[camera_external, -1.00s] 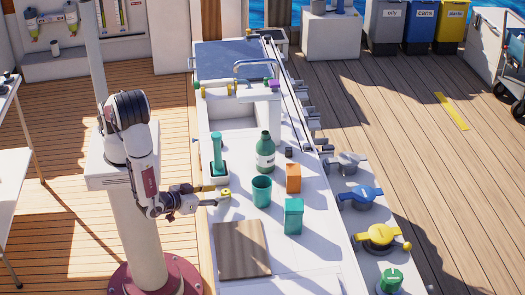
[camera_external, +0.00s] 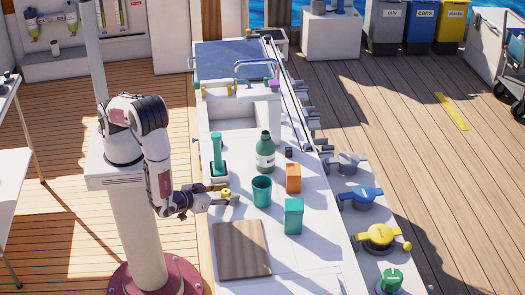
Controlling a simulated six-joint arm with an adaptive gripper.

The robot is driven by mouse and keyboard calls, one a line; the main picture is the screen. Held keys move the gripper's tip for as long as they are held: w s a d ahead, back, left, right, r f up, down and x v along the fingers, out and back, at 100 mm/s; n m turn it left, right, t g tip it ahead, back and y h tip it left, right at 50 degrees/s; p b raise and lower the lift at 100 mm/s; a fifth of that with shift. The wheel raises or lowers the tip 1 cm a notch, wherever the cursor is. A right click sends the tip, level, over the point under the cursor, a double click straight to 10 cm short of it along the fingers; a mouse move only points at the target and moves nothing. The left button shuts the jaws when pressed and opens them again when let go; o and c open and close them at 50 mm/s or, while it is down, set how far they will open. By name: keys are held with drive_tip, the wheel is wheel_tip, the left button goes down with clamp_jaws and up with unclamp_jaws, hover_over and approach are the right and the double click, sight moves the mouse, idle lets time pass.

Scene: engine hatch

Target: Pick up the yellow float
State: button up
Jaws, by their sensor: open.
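The yellow float (camera_external: 226,193) is a small yellow piece on the white counter (camera_external: 300,258), left of the teal cup. My gripper (camera_external: 226,196) is low over the counter, reaching in from the left. Its fingers are open and lie around or right beside the float, partly hiding it. I cannot tell from this view whether the fingers touch it.
A teal cup (camera_external: 262,190) stands close to the right of my gripper. A teal upright handle (camera_external: 217,155) is behind. A wooden board (camera_external: 241,249) lies in front.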

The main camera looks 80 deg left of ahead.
sight(226, 191)
idle(0.3)
drive_tip(key=c, duration=0.9)
drive_tip(key=shift+r, duration=0.15)
drive_tip(key=shift+r, duration=4.85)
